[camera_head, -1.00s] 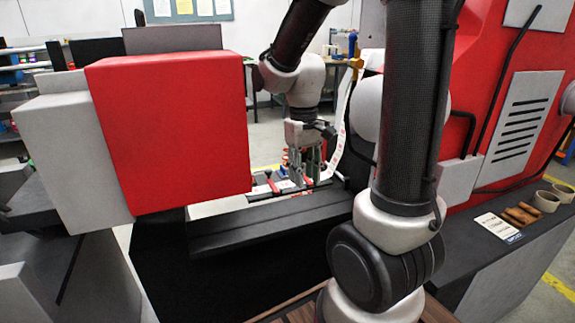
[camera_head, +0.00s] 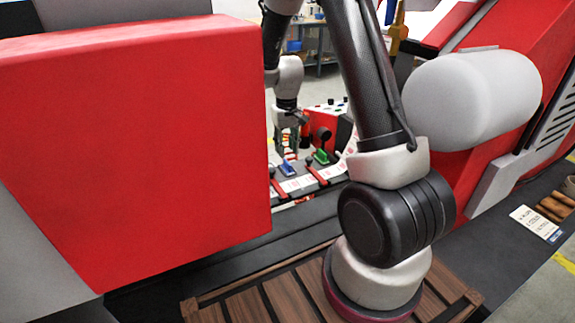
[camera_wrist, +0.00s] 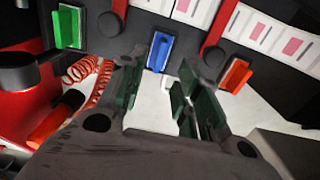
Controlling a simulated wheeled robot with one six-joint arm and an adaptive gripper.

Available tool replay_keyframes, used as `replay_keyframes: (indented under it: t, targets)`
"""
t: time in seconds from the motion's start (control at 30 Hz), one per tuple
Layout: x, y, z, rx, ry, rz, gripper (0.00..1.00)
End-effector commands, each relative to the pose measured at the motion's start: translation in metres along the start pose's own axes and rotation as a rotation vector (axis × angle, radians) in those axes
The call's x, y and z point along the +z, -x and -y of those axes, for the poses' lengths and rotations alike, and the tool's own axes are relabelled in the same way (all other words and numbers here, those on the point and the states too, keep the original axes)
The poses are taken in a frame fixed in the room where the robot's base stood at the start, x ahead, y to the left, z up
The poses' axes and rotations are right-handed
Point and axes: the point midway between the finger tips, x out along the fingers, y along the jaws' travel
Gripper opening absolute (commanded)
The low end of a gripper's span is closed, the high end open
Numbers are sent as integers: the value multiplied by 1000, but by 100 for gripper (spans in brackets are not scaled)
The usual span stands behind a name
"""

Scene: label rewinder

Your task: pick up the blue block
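The blue block (camera_wrist: 159,52) shows in the wrist view as a small upright blue piece on a dark mount, just beyond my fingertips and between their lines. It also shows in the head view (camera_head: 287,168), low on the machine bed beneath my gripper (camera_head: 288,143). In the wrist view my gripper (camera_wrist: 163,75) has its two green-padded fingers apart with nothing between them. The fingers look apart from the block; the exact gap is hard to tell.
A green block (camera_wrist: 69,27) and an orange-red block (camera_wrist: 235,74) sit either side of the blue one. Red levers and a label strip (camera_wrist: 272,38) are close by. A red coil (camera_wrist: 90,75) hangs near the left finger. A large red panel (camera_head: 140,130) stands at left.

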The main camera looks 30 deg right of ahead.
Motion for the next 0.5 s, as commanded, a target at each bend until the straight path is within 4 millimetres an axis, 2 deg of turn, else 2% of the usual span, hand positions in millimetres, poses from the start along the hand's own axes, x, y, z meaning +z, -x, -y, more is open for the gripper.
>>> replay_keyframes:
  t: [0.33, 0.5]
  targets:
    - [2, -51, -2, 0, 0, 6, 33]
    - [2, -66, -2, 0, 0, 3, 33]
